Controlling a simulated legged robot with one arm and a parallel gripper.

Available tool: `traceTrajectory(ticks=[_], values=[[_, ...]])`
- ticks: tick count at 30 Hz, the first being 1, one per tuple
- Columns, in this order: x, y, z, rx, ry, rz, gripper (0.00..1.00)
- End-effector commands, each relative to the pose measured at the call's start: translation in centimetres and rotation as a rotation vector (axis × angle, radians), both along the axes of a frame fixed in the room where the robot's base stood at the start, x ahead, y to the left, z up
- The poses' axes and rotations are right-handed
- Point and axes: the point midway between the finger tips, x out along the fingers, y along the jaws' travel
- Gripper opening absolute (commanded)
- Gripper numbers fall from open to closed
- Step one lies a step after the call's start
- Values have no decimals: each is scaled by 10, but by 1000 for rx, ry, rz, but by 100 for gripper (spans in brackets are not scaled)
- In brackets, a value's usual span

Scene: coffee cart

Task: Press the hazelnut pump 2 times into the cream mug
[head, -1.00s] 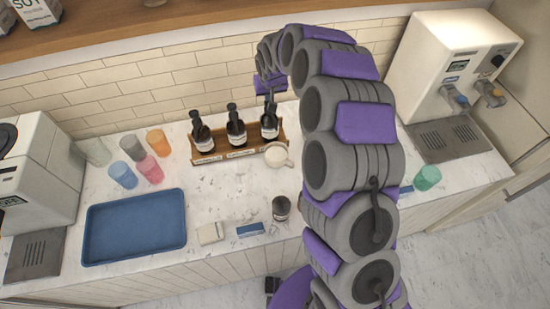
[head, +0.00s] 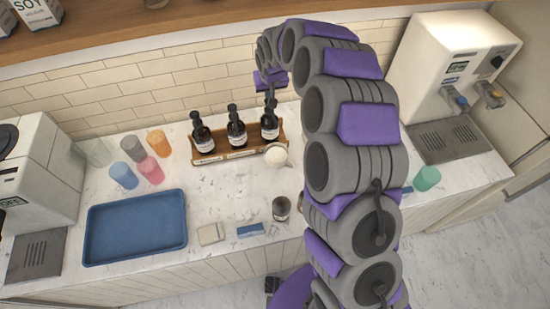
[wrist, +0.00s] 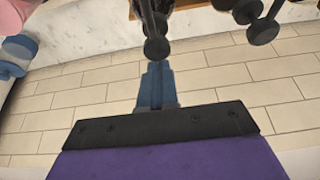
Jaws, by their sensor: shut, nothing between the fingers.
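Three dark pump bottles stand in a wooden rack (head: 238,153) against the tiled wall: left (head: 202,137), middle (head: 236,132) and right (head: 269,133). Their labels are too small to read, so I cannot tell which is hazelnut. The cream mug (head: 277,155) stands right in front of the right bottle. My gripper (head: 270,92) is shut and empty, just above the right bottle's pump. In the wrist view, the shut fingers (wrist: 157,82) point at a dark pump head (wrist: 156,48); whether they touch is unclear. Other pump heads (wrist: 262,30) show to the right.
A blue tray (head: 135,228) lies at left, with coloured cups (head: 123,175) behind it. A small dark jar (head: 281,208) stands near the front edge. A white dispenser (head: 450,70) stands at right with a green cup (head: 427,178) before it. My arm hides part of the counter.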

Motion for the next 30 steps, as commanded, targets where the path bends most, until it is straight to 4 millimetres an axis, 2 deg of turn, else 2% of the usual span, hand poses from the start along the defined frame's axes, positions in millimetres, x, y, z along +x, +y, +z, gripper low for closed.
traceTrajectory(ticks=[16,30], values=[[0,0,4,1,-2,-1,0],[1,0,45,3,-4,-1,0]])
